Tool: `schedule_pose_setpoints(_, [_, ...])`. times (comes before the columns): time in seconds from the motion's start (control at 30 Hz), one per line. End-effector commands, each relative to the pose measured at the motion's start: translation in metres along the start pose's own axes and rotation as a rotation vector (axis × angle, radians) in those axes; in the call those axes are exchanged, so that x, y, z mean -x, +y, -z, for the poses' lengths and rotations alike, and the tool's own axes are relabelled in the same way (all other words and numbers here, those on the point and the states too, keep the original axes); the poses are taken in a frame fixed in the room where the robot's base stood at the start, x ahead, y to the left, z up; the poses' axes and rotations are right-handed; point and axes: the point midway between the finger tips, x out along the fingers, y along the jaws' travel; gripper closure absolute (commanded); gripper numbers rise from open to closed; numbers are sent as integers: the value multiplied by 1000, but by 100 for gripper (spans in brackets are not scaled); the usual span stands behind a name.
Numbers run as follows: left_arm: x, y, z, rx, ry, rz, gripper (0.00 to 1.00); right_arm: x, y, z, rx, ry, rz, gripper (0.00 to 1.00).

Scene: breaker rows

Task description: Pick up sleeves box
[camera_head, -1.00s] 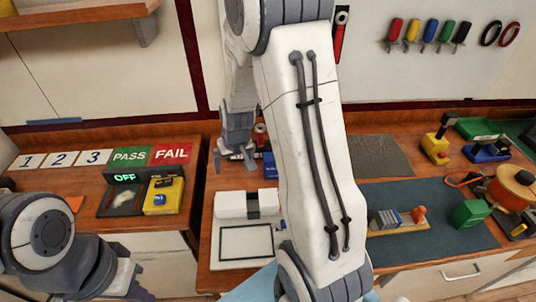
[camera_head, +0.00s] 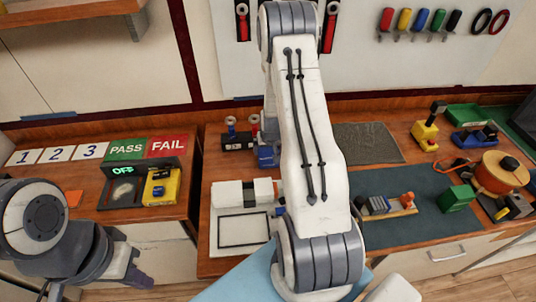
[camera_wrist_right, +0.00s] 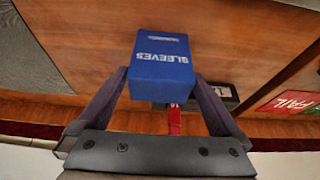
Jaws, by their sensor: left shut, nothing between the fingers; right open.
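The blue sleeves box (camera_wrist_right: 160,68) stands with its white lettering upside down in the right wrist view. In the head view the box (camera_head: 266,156) is partly covered by my right arm. My right gripper (camera_wrist_right: 160,76) is open, with one finger on each side of the box in the wrist view; I cannot tell whether they touch it. My left gripper (camera_head: 138,276) is shut and empty at the lower left, well away from the box.
A black holder with spools (camera_head: 238,140) stands left of the box. A white device with a framed plate (camera_head: 240,228) lies in front. The PASS/FAIL unit (camera_head: 140,150) is on the left bench. A grey mat (camera_head: 368,143) is clear at right.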

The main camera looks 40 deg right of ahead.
Motion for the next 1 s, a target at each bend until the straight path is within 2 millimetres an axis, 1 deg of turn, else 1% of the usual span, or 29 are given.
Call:
schedule_pose_setpoints(0.03, [8, 1, 0, -1, 0, 0, 100, -4, 0, 0, 0, -5, 0, 0])
schedule_pose_setpoints(0.1, [15, 1, 1, -2, 0, 0, 100, -12, -1, 0, 0, -4, 0, 0])
schedule_pose_setpoints(0.3, [22, 2, 1, -4, 0, 0, 100, -35, -1, 0, -1, -2, 0, 0])
schedule_pose_setpoints(0.4, [23, 2, 1, -4, 0, 0, 100, -40, -1, 0, -1, 0, 0, 0])
schedule_pose_setpoints(0.63, [22, 2, 1, -4, 0, 0, 100, -41, -1, 0, -1, 0, 0, 0])
schedule_pose_setpoints(0.67, [22, 2, 1, -4, 0, 0, 100, -41, -1, 0, -1, 0, 0, 12])
schedule_pose_setpoints(0.7, [22, 2, 1, -4, 0, 0, 100, -41, -1, 0, -1, 0, 0, 27])
schedule_pose_setpoints(0.77, [22, 2, 1, -4, 0, 0, 100, -41, -1, 0, -1, 0, 0, 50])
schedule_pose_setpoints(0.8, [22, 2, 1, -4, 0, 0, 100, -41, -1, 0, -1, 0, 0, 65])
schedule_pose_setpoints(0.83, [22, 2, 1, -4, 0, 0, 100, -41, -1, 0, -1, -1, 0, 76])
schedule_pose_setpoints(0.87, [22, 2, 1, -4, 0, 0, 100, -40, -1, 1, -1, 1, 0, 84])
schedule_pose_setpoints(1.0, [22, 2, 1, -4, 0, 0, 100, -40, -1, 1, -1, 1, 0, 84])
